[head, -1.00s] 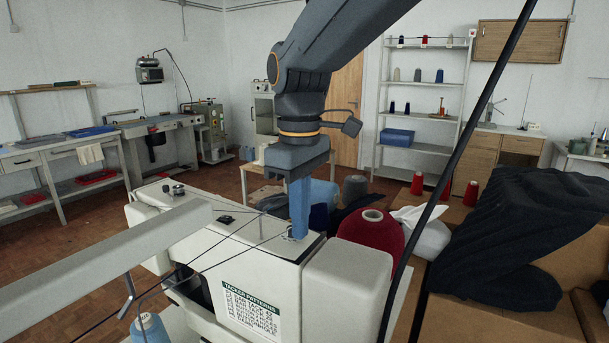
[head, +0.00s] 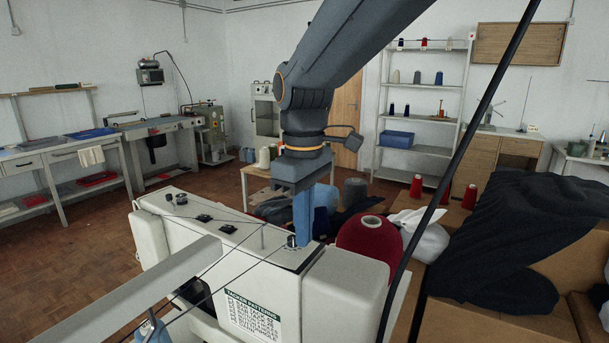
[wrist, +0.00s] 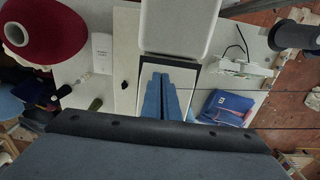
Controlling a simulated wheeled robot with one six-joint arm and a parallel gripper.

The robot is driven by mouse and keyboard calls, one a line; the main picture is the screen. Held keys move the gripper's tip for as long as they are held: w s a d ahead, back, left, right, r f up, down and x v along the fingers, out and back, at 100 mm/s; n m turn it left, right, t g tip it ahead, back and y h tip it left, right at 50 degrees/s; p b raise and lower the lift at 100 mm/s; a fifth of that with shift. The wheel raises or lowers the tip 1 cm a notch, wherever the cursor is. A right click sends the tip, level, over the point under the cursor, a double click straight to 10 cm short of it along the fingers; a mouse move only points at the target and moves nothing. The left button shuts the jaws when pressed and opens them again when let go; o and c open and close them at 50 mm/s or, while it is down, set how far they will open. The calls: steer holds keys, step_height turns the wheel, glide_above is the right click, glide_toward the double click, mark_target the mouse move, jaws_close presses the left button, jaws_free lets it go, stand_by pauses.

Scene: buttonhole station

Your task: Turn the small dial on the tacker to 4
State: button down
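The tacker is the white machine (head: 262,268) in the foreground of the head view, with a green-headed pattern label on its front. The small dial (head: 291,241) shows as a little dark and pale round piece on the right part of its top. Its number cannot be read, and part of it is hidden behind my fingers. My gripper (head: 303,242) points down with its blue fingertips right at the dial. In the wrist view my two fingers (wrist: 160,78) lie close together over the white top. Whether they hold the dial's knob cannot be seen.
A white raised housing (head: 345,285) stands right of the dial. Thin threads and a thread post (head: 263,237) cross the top on the left. A black knob (head: 181,198) sits at the far left end. A red yarn cone (head: 368,238) stands behind.

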steer(key=shift+w+p, duration=0.4)
steer(key=shift+p, duration=0.25)
stand_by(0.4)
steer(key=shift+d, duration=0.25)
steer(key=shift+d+p, duration=0.2)
steer(key=shift+p, duration=0.15)
step_height(320, 180, up, 4)
steer(key=p, duration=0.3)
steer(key=shift+s+p, duration=0.1)
steer(key=shift+p, duration=0.2)
steer(key=shift+r, duration=1)
